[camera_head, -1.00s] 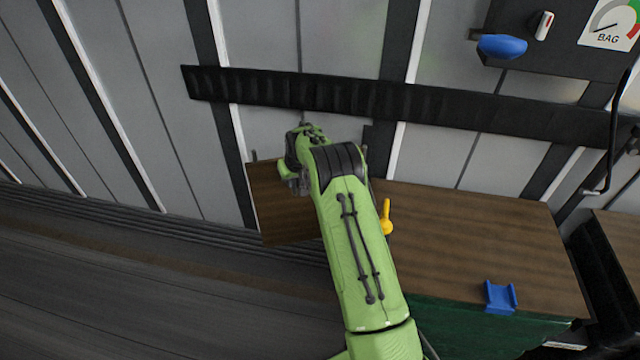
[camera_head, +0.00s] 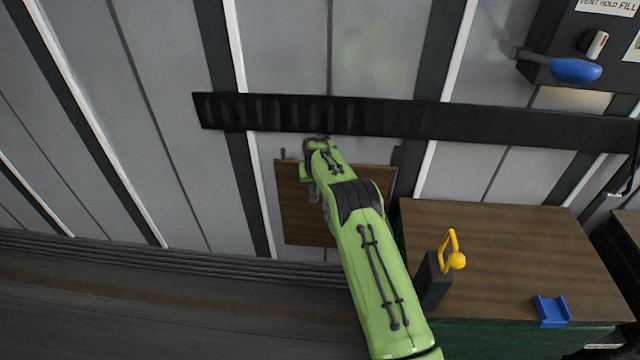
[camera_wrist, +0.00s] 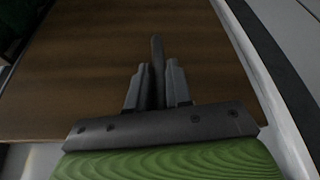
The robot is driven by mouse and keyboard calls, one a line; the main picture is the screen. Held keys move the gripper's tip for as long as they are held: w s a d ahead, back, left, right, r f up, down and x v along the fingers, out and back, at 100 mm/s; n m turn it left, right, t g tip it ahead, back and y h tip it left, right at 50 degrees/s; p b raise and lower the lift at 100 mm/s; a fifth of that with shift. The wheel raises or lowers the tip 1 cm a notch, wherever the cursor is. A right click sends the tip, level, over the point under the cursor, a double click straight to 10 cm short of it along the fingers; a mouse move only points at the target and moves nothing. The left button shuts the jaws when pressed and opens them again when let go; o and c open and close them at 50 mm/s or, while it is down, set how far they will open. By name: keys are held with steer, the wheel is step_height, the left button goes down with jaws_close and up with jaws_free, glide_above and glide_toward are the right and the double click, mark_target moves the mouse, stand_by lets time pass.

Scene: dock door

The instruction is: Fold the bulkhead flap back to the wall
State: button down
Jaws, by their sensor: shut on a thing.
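The bulkhead flap is a brown wood panel (camera_head: 300,220), hanging upright close to the grey wall below a black rail. My arm crosses its right part in the head view. In the wrist view the brown panel (camera_wrist: 90,60) fills most of the picture behind the fingers. My gripper (camera_wrist: 157,75) is shut on a thin dark bar (camera_wrist: 157,48) in front of the panel. I take the bar for the flap's handle; its join to the panel is hidden. In the head view my fingertips are hidden. I cannot tell whether the panel touches the wall.
A wood-topped bench (camera_head: 510,240) stands to the right. It has a blue bracket (camera_head: 552,310), and a yellow handle (camera_head: 452,255) on a dark post stands at its left edge. A black rail (camera_head: 400,115) crosses the wall. A blue knob (camera_head: 575,70) sticks out upper right. The floor at left is clear.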

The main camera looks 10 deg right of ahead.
steer(key=shift+w+r, duration=0.15)
steer(key=shift+r, duration=0.05)
steer(key=c, duration=1.3)
jaws_free()
steer(key=shift+o, duration=0.9)
steer(key=shift+w+f, duration=0.1)
steer(key=shift+f, duration=0.1)
steer(key=shift+r, duration=0.1)
steer(key=p+v, duration=0.2)
steer(key=v, duration=1.3)
steer(key=shift+s+r, duration=0.25)
steer(key=shift+r, duration=0.05)
